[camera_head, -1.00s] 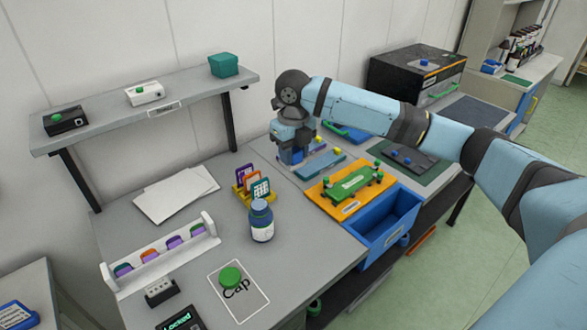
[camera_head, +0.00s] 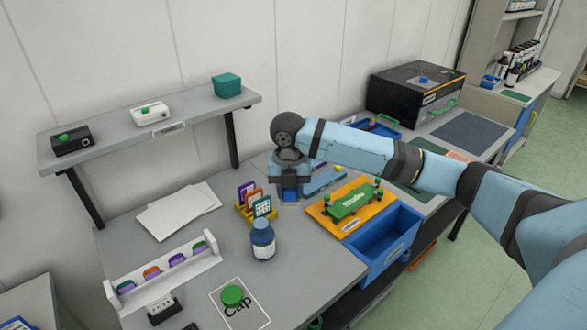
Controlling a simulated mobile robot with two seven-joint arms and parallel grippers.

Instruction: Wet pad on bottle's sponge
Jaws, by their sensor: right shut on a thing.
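A blue ink bottle (camera_head: 263,241) with a white label stands upright on the grey table. Its top shows light blue; I cannot tell the sponge apart at this size. A green cap (camera_head: 232,295) lies on a white sheet marked "Cap" in front of the bottle. My right gripper (camera_head: 290,198) points down beyond the bottle, just right of the card holder. It is shut on a small blue thing (camera_head: 290,193), probably the pad; my gripper hides much of it. My left gripper is not in view.
A yellow holder (camera_head: 243,213) with coloured cards stands right behind the bottle. A white rack (camera_head: 165,272) with several coloured pieces is at left. An orange board (camera_head: 323,211) with a green plate and a blue open bin (camera_head: 384,243) are at right. A shelf (camera_head: 185,118) stands behind.

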